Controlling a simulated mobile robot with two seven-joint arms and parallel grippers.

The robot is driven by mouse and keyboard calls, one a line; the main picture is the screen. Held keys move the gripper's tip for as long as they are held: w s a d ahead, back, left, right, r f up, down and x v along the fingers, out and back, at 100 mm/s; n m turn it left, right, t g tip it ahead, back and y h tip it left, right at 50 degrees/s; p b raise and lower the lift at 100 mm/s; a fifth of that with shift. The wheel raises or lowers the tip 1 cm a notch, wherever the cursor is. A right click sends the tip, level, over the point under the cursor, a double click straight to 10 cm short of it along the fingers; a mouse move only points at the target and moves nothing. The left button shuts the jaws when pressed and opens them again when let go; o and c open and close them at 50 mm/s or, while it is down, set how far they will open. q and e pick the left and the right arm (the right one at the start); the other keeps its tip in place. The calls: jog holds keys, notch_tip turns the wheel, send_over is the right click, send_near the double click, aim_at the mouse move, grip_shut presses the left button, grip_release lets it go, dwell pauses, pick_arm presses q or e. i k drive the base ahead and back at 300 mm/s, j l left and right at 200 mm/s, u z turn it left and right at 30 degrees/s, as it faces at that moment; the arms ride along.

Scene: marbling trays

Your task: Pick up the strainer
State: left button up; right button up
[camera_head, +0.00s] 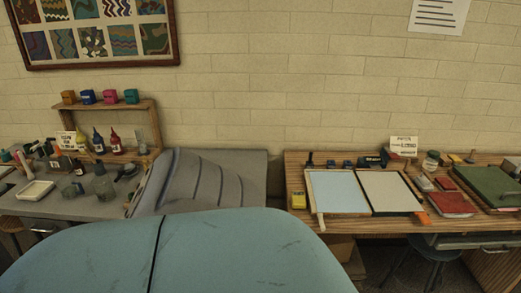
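I cannot clearly make out the strainer. A small dark item (126,173) on the left bench, near the bottles, may be it, but it is too small to tell. Neither of my grippers is in view.
The left bench (90,207) holds a white tray (36,190), bottles (115,142), jars and a small wooden shelf (150,115) with colored pots. A grey ribbed surface (205,182) lies beside it. The right wooden table (298,185) holds two shallow trays (338,191) (390,191) and a green book-like item (490,185).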

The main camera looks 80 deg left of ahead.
aim_at(127, 168)
jog(key=u, duration=3.6)
jog(key=i+j, duration=0.25)
jog(key=i+j+z, duration=0.15)
jog(key=j, duration=0.3)
jog(key=i+j, duration=0.35)
jog(key=i+j+z, duration=0.1)
jog(key=i+j, duration=0.15)
jog(key=j, duration=0.2)
jog(key=i+j+z, duration=0.1)
jog(key=i+j, duration=0.15)
jog(key=j, duration=0.15)
jog(key=i+j, duration=0.2)
jog(key=j, duration=0.2)
jog(key=i+j+z, duration=0.1)
jog(key=j, duration=0.35)
jog(key=i+j+z, duration=0.1)
jog(key=i+j, duration=0.2)
jog(key=j, duration=0.15)
